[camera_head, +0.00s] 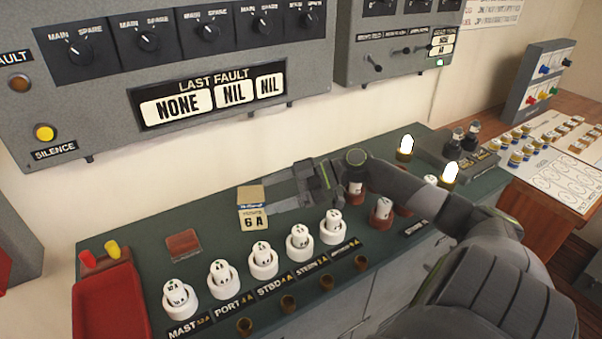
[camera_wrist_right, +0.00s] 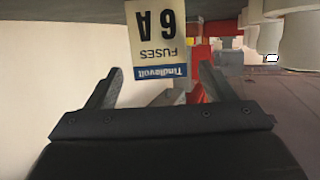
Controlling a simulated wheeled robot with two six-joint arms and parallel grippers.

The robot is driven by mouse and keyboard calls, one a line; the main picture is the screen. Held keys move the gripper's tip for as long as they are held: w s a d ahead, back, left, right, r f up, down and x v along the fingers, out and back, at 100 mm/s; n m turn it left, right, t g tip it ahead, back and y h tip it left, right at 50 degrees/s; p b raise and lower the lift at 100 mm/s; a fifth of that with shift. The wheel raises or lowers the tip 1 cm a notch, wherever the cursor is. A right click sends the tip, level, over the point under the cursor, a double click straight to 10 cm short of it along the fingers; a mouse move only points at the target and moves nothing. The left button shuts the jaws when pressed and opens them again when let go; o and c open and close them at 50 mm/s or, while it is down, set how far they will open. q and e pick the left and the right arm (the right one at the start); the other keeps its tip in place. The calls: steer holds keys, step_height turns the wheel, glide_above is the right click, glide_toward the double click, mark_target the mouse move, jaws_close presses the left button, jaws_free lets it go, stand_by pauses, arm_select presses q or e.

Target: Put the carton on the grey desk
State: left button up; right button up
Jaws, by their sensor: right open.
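The carton (camera_head: 253,208) is a small cream box marked 6 A with a blue band, standing on the dark green console top (camera_head: 215,222). In the right wrist view the carton (camera_wrist_right: 158,38) appears upside down, its label facing my gripper. My right gripper (camera_head: 268,190) is open and low over the console, pointing left, with its fingertips close to the carton. In the wrist view the gripper (camera_wrist_right: 158,78) has its fingers apart, with the carton ahead between their lines. I cannot make out a separate grey desk. My left gripper is not in view.
A row of white knobs (camera_head: 264,262) runs along the console front, close to my right arm. Lit lamps (camera_head: 405,147) stand behind the arm. A red tray (camera_head: 108,302) lies at the left end. A grey wall panel (camera_head: 200,65) hangs above. A wooden table with charts is at right.

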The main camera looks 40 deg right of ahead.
steer(key=v, duration=0.6)
steer(key=shift+s+d, duration=0.15)
steer(key=shift+d, duration=0.1)
steer(key=shift+r, duration=0.15)
